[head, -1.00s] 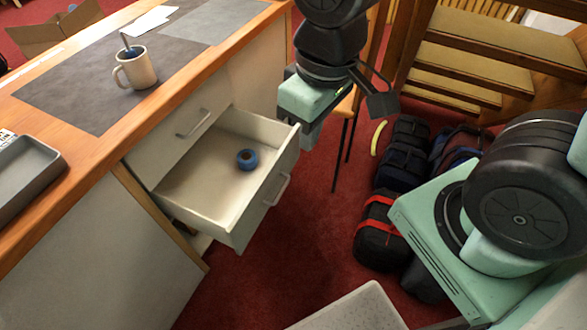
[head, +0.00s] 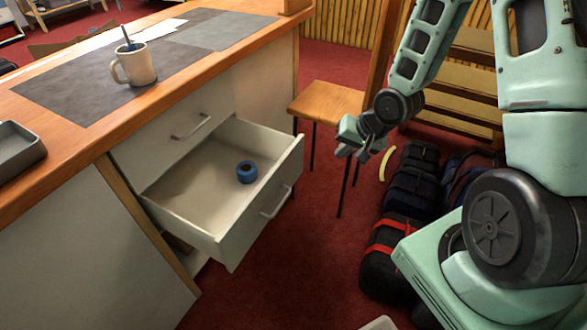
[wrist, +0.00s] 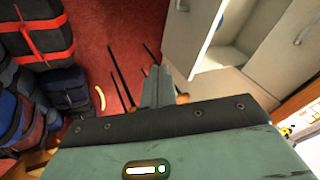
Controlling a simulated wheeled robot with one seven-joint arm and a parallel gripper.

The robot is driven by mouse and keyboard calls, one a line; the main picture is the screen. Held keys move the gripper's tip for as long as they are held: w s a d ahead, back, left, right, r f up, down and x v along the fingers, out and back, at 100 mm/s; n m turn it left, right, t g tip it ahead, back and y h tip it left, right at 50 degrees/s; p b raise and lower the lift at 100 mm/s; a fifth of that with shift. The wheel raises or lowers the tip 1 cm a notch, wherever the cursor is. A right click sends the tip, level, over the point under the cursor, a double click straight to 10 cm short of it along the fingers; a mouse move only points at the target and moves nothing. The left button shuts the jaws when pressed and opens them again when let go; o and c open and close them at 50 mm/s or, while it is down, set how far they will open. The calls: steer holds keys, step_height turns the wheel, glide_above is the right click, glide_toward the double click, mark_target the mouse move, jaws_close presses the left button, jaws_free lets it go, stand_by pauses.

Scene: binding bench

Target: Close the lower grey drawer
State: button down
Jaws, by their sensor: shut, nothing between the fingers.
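The lower grey drawer (head: 261,217) is pulled well out from the bench, below a shut upper drawer (head: 176,127). A roll of blue tape (head: 246,172) lies inside it. Its bar handle (head: 276,201) is on the outer front. My gripper (head: 352,152) is to the right of the drawer, in the air over the red floor, apart from the drawer front. Its fingers (wrist: 158,88) are shut with nothing between them. In the wrist view the open drawer (wrist: 222,62) shows at the right, partly cut off by my gripper body.
A wooden stool (head: 325,100) stands behind my gripper. Black and red bags (head: 390,255) lie on the floor to the right. On the bench top are a mug (head: 135,66), dark mats (head: 75,85) and a grey tray (head: 18,150). Red floor is clear in front of the drawer.

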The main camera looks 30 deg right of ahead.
step_height(320, 180, down, 4)
steer(key=a+m+t+y, duration=0.2)
steer(key=m+y, duration=0.1)
steer(key=m, duration=0.1)
glide_toward(285, 168)
step_height(285, 168, down, 4)
steer(key=w+a, duration=0.2)
steer(key=shift+w+a+f+p, duration=0.25)
steer(key=shift+w+p, duration=0.1)
steer(key=shift+w, duration=0.25)
steer(key=shift+w+a, duration=0.1)
